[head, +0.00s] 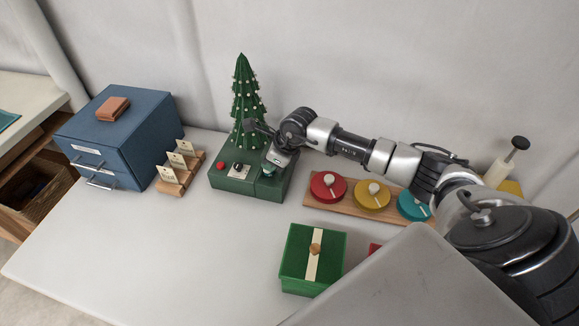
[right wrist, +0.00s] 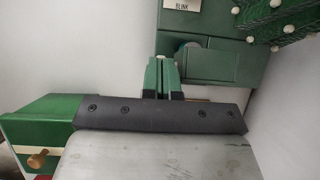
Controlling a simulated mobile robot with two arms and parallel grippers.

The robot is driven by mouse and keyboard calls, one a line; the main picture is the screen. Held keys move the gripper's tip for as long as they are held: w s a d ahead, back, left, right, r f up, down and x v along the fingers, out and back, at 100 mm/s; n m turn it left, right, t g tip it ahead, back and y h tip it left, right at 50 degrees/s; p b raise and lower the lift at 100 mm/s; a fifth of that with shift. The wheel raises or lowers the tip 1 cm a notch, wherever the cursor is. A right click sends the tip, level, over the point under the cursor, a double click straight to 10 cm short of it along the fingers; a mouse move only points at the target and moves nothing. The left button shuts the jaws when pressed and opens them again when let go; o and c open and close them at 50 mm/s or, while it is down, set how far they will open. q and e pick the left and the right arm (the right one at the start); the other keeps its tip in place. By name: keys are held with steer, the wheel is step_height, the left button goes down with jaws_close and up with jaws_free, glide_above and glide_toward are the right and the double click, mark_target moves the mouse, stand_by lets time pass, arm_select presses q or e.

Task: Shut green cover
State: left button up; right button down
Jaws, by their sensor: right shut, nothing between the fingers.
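The green base (head: 226,183) under the small tree (head: 243,105) has a red button and a white-labelled switch. Its right-hand section (right wrist: 217,66) is a separate green block with a pale blue-grey round part at its seam. I cannot tell surely whether this block is the cover, or how far it is closed. My right gripper (head: 270,166) is over this section; in the right wrist view its fingers (right wrist: 166,72) are together and empty, close to the block's edge. Touching is unclear. A green box (head: 296,262) with a cream band and wooden knob stands nearer. My left gripper is not in view.
A blue drawer cabinet (head: 140,135) with a brown wallet (head: 113,109) and a wooden card holder (head: 172,187) stand left. Right are red, yellow and teal dials on a wooden board (head: 355,205), under my right arm. The table's front left is clear.

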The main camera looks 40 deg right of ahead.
steer(key=shift+w+a+f+g+h+b, duration=0.2)
steer(key=shift+w+a+g+h, duration=0.15)
steer(key=shift+g+h, duration=0.15)
steer(key=shift+w+a+f+g+h+b, duration=0.1)
steer(key=shift+w+a+g+h+b, duration=0.15)
steer(key=shift+g+h, duration=0.2)
steer(key=shift+w+a+f+g+h+b, duration=0.35)
steer(key=shift+w+f+g+h+b, duration=0.2)
steer(key=shift+g+h+b, duration=0.5)
steer(key=f+b, duration=0.1)
steer(key=b, duration=0.1)
steer(key=w+a+f+b, duration=0.1)
steer(key=b, duration=0.1)
steer(key=f+b, duration=0.1)
steer(key=b, duration=0.1)
steer(key=shift+w+a+f, duration=0.15)
steer(key=shift+w+f, duration=0.1)
steer(key=shift+f, duration=0.05)
steer(key=shift+r, duration=0.15)
